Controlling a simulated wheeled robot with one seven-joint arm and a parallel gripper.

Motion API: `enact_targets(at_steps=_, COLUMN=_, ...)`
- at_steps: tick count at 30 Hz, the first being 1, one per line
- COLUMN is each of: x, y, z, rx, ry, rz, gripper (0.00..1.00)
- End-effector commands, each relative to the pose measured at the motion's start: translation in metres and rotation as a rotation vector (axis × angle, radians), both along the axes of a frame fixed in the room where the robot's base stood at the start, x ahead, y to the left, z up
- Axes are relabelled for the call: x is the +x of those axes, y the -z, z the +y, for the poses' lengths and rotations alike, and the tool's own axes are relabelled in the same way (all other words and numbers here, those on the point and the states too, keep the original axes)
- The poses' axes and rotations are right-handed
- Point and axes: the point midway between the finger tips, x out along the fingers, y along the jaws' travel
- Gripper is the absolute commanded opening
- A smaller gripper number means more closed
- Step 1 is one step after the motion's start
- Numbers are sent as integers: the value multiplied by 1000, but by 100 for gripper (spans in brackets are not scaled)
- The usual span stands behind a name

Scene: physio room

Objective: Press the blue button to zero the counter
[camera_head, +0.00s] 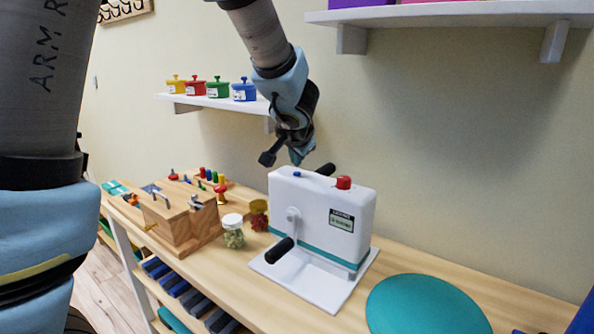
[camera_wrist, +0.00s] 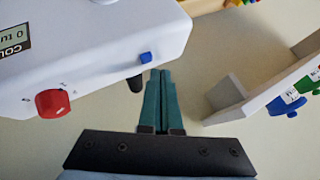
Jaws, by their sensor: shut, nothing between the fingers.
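A white hand-crank machine (camera_head: 318,205) stands on the wooden bench. The small blue button (camera_wrist: 146,57) is on its top face in the wrist view; in the head view a bit of it (camera_head: 297,173) shows just below my fingertips. My gripper (camera_head: 297,158) is shut and empty above the machine's back left. In the wrist view its green fingertips (camera_wrist: 160,73) point towards the button and lie slightly right of it. I cannot tell the exact gap. The counter display (camera_head: 341,220) is on the front face; its digits are too small to read surely.
A red knob (camera_head: 344,182) is on the machine's top right. Black crank handles stick out at the front (camera_head: 279,251) and back (camera_head: 325,169). A wall shelf (camera_head: 222,102) with coloured pots is behind, left. A jar (camera_head: 233,236) and wooden block (camera_head: 180,222) stand left.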

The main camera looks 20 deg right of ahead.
Motion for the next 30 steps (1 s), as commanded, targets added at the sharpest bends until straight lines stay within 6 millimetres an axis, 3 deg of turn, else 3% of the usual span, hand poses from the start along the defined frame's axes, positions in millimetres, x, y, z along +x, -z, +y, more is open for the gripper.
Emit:
enact_targets(at_steps=8, x=0, y=-2, z=0, rx=-1, ry=1, rz=0, gripper=0)
enact_targets(at_steps=21, x=0, y=-44, z=0, rx=-1, ry=0, rz=-1, gripper=0)
enact_targets(at_steps=30, x=0, y=-50, z=0, rx=0, ry=1, rz=-1, gripper=0)
